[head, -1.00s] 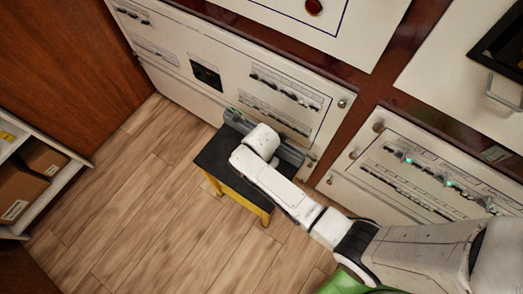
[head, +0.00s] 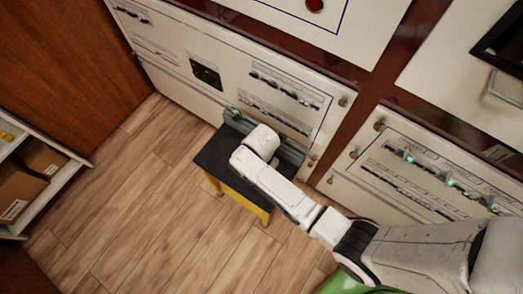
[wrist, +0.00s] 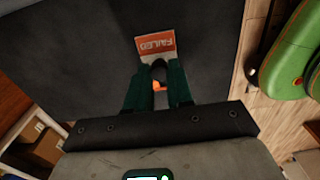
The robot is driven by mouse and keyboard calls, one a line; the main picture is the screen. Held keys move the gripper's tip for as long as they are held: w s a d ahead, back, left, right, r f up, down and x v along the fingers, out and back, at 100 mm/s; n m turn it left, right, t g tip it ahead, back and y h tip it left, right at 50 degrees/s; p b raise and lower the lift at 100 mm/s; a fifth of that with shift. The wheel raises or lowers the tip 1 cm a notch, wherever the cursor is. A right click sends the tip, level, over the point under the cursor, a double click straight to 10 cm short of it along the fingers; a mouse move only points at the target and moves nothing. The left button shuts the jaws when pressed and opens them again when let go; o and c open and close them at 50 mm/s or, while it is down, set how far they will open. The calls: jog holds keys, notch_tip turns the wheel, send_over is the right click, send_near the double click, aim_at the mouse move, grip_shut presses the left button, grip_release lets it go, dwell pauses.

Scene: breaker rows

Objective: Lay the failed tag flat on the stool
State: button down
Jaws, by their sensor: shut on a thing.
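The failed tag (wrist: 156,44) shows in the wrist view as a small orange and white card with the word FAILED, over the dark stool top. My gripper (wrist: 160,80) is shut on the tag's near end, with a dark piece and a bit of orange between its green fingers. I cannot tell whether the tag touches the stool top. The stool (head: 213,158) has a black top and yellow legs and stands against the white panels. In the head view my arm covers part of the stool and hides the tag.
White breaker panels (head: 230,60) rise behind the stool. A shelf with cardboard boxes (head: 18,190) stands at the left. Wooden floor (head: 130,220) is clear left of the stool. A green rounded body (wrist: 300,50) is at the right of the wrist view.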

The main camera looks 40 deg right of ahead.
jog(key=shift+f, duration=0.1)
jog(key=c, duration=0.9)
grip_release()
notch_tip(320, 180, up, 11)
jog(key=shift+f+p, duration=0.1)
jog(key=shift+p, duration=0.85)
jog(key=s+d+r+m, duration=0.2)
jog(key=s+m, duration=0.3)
jog(key=m, duration=0.2)
jog(key=s+d+r+m, duration=0.3)
jog(key=s+m, duration=0.3)
jog(key=m, duration=0.1)
jog(key=s+d+r+m+t, duration=0.1)
jog(key=s+d+r+m, duration=0.1)
jog(key=s+m, duration=0.3)
jog(key=shift+s+d+r+m, duration=0.1)
jog(key=shift+s+r+m, duration=0.2)
jog(key=shift+m, duration=0.45)
jog(key=shift+s+d+r+m, duration=0.1)
jog(key=shift+r+m, duration=0.25)
jog(key=shift+m, duration=0.4)
